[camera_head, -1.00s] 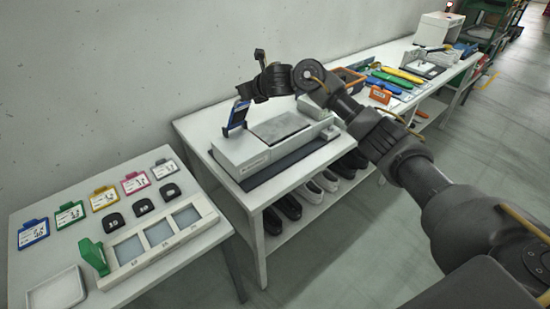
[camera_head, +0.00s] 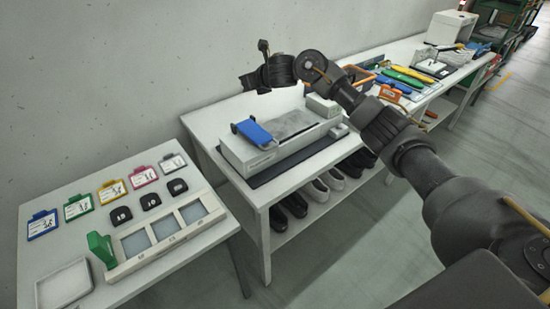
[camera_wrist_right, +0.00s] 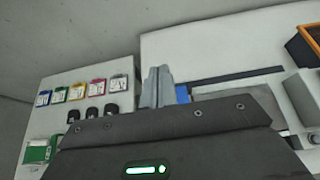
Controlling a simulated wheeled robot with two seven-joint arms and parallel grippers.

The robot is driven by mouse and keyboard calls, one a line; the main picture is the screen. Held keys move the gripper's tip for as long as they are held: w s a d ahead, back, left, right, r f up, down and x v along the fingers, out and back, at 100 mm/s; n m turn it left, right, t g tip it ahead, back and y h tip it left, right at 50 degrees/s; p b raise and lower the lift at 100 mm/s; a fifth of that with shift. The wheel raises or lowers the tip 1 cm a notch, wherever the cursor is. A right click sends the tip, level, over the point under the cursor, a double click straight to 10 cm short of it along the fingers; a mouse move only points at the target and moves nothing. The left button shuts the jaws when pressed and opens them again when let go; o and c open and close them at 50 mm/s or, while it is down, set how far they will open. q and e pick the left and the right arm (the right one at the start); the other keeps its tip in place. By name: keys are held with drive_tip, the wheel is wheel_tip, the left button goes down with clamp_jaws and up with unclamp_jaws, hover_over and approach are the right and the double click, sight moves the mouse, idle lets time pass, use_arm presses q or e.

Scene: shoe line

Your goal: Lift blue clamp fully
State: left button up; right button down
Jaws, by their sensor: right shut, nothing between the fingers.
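The blue clamp (camera_head: 253,132) is at the left end of the grey press-like machine (camera_head: 262,155) on the middle table. It lies low, slanting only slightly, with its blue face up. My right gripper (camera_head: 243,84) is above and behind it, apart from it, shut and empty. In the right wrist view the two fingers of my right gripper (camera_wrist_right: 157,86) are together, and a small part of the blue clamp (camera_wrist_right: 182,94) shows just right of them. The rest of the clamp is hidden there behind the gripper body. My left gripper is not in view.
A nearer table at the left holds coloured tags (camera_head: 111,191), black pieces (camera_head: 150,201), a green block (camera_head: 100,248) and a white tray (camera_head: 64,286). Shoes (camera_head: 315,188) stand under the middle table. A gap separates the tables.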

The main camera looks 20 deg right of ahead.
idle(0.5)
wheel_tip(320, 180, down, 5)
drive_tip(key=b, duration=0.4)
drive_tip(key=s+d+b, duration=0.2)
drive_tip(key=s, duration=0.8)
drive_tip(key=shift+s+d+r, duration=0.25)
drive_tip(key=shift+d+r, duration=0.15)
